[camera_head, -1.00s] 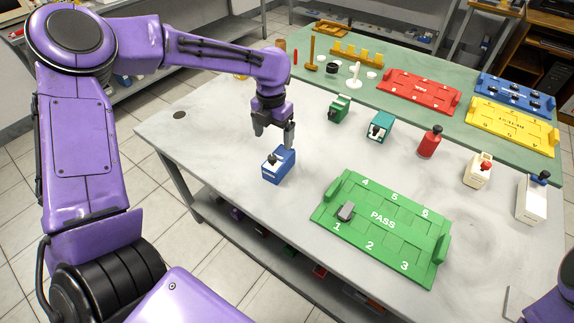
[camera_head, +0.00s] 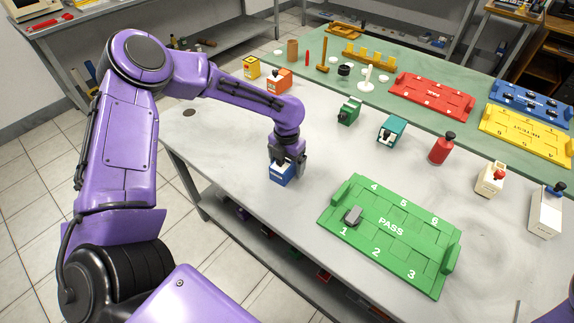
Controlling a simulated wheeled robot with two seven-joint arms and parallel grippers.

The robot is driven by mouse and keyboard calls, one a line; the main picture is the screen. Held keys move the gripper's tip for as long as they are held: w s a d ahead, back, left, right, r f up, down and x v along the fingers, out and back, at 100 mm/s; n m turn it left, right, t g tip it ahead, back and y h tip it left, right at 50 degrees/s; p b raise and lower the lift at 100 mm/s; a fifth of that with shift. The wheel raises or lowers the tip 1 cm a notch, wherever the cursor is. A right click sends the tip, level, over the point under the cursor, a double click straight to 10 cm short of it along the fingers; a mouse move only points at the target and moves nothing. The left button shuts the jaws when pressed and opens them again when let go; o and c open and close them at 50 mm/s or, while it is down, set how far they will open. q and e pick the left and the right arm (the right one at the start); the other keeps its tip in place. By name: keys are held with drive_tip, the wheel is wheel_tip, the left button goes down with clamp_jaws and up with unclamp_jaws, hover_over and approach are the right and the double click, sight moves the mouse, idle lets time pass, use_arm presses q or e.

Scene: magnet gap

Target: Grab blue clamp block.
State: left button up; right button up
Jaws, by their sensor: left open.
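The blue clamp block (camera_head: 282,175) stands on the grey table, left of the green PASS tray. My left gripper (camera_head: 287,160) is directly over it, pointing down, with its open fingers low around the block's upper part. The gripper hides the block's top. I cannot tell whether the fingers touch the block. My right gripper is out of view; only a bit of purple shows at the bottom right corner.
The green PASS tray (camera_head: 390,238) holds a grey piece (camera_head: 353,215) at slot 1. A green block (camera_head: 348,111), a teal block (camera_head: 391,130) and a red bottle (camera_head: 441,149) stand behind. An orange block (camera_head: 278,80) is behind my left arm. The table's left front edge is close.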

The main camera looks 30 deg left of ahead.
use_arm(q)
drive_tip(key=c, duration=1.2)
drive_tip(key=shift+r, duration=0.1)
